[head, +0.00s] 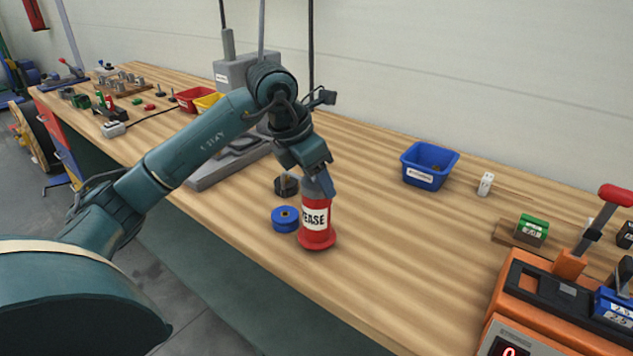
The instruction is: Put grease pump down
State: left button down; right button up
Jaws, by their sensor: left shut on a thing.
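The grease pump (317,227) is a red cylinder with a white label reading "EASE" and a grey top. It is upright over the wooden bench near its front edge; its base appears to be at the bench surface, but I cannot tell whether it touches. My left gripper (322,184) is above it, shut on its upper part, and partly hides the top. My right gripper is not in view.
A blue spool (285,219) and a dark round part (286,186) are close left of the pump. An orange machine (560,300) fills the right front. Bench between is clear.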

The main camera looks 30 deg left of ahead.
pick_arm(q)
jog(key=shift+f, duration=0.4)
jog(key=shift+f, duration=0.2)
jog(key=c, duration=0.6)
grip_release()
jog(key=shift+r, duration=0.15)
jog(key=v, duration=1.2)
